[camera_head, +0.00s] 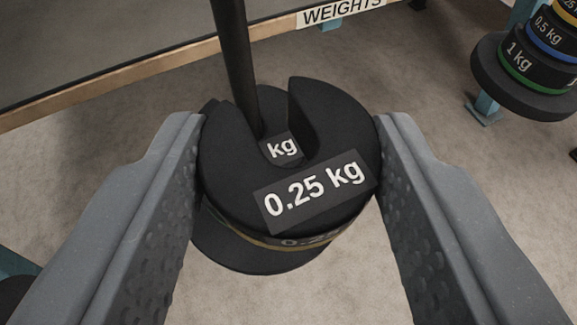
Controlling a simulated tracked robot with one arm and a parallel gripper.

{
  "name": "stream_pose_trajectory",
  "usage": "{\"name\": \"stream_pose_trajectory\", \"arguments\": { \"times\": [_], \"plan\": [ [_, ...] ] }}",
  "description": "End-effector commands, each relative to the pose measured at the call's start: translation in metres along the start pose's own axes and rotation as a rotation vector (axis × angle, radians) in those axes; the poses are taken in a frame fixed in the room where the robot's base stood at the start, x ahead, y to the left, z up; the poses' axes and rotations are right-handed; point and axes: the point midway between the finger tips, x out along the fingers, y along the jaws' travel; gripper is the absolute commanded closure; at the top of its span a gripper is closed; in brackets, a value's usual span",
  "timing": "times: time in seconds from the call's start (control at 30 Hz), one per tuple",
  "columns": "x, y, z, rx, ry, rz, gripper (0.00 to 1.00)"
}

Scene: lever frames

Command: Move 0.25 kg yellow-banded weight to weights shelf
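The 0.25 kg yellow-banded weight (330,120) is a black slotted disc in the middle of the camera view. Its slot faces away from me, and a dark upright rod (233,50) stands at the slot's left side. My gripper (288,125) has one finger against each side of the weight and appears shut on it. Another black disc (250,262) shows underneath, offset toward the lower left. A "kg" label shows through the slot. The weights shelf (150,66) is at the upper left, with a wooden edge and a "WEIGHTS" sign (341,11); only part is visible.
A second stack of weights (540,60) is at the upper right, with green 1 kg, blue 0.5 kg and yellow bands on a wide black base. A teal support (486,108) stands below it. Bare floor (425,75) lies between.

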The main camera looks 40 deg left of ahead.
Motion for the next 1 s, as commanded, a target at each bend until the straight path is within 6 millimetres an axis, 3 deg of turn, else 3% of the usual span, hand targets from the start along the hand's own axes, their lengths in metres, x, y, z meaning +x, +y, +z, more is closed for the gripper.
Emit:
{"name": "stream_pose_trajectory", "arguments": {
  "times": [0.3,0.5,1.0],
  "plan": [
    [-0.064,0.028,-0.011,-0.001,0.0,0.004,0.78],
    [-0.089,0.038,-0.013,-0.001,0.001,0.0,0.78],
    [-0.101,0.042,-0.019,-0.002,0.001,-0.001,0.78]
  ]
}}
